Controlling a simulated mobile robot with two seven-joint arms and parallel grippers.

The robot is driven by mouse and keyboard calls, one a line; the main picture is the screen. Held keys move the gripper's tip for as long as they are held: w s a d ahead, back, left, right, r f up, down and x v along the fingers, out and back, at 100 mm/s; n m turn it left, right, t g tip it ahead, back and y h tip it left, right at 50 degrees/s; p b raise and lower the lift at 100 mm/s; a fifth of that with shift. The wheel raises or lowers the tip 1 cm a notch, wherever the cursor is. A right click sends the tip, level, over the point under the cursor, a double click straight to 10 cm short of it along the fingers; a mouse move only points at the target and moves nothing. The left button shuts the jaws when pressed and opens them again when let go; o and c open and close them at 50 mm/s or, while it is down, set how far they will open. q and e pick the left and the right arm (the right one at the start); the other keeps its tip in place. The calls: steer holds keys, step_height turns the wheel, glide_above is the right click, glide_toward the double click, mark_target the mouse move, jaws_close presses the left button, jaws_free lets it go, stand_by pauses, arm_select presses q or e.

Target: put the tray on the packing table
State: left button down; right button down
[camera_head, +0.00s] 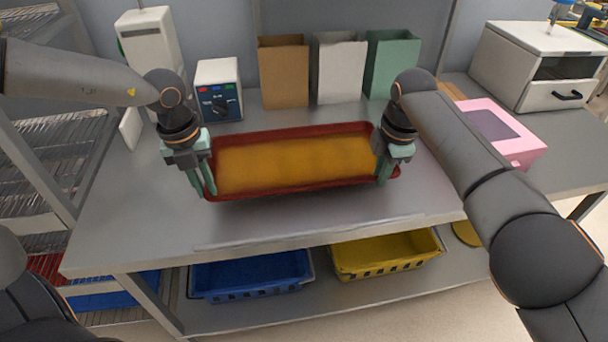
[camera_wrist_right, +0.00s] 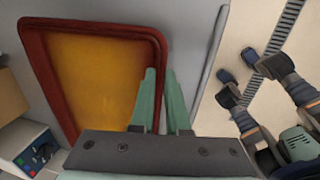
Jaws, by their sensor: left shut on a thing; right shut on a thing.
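The tray (camera_head: 300,128) has a dark red rim and an orange-yellow inside, and lies over the grey packing table (camera_head: 290,222). I cannot tell whether its underside touches the tabletop. My left gripper (camera_head: 204,186) is shut on the tray's left end. My right gripper (camera_head: 385,174) is shut on its right end. In the right wrist view the tray (camera_wrist_right: 150,32) reaches the green fingers of my right gripper (camera_wrist_right: 161,95), with its rim beside or between them; the exact contact is hidden.
Brown (camera_head: 284,72), white (camera_head: 340,68) and green (camera_head: 392,65) bags stand behind the tray. A control box (camera_head: 219,88) stands at back left and a pink box (camera_head: 505,130) at right. Blue (camera_head: 250,272) and yellow (camera_head: 385,254) crates sit on the lower shelf. The table's front strip is clear.

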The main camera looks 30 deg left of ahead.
mark_target(374, 197)
steer(key=shift+w+d, duration=0.1)
steer(key=shift+d, duration=0.05)
arm_select(q)
steer(key=shift+f, duration=0.2)
arm_select(e)
steer(key=shift+f, duration=0.15)
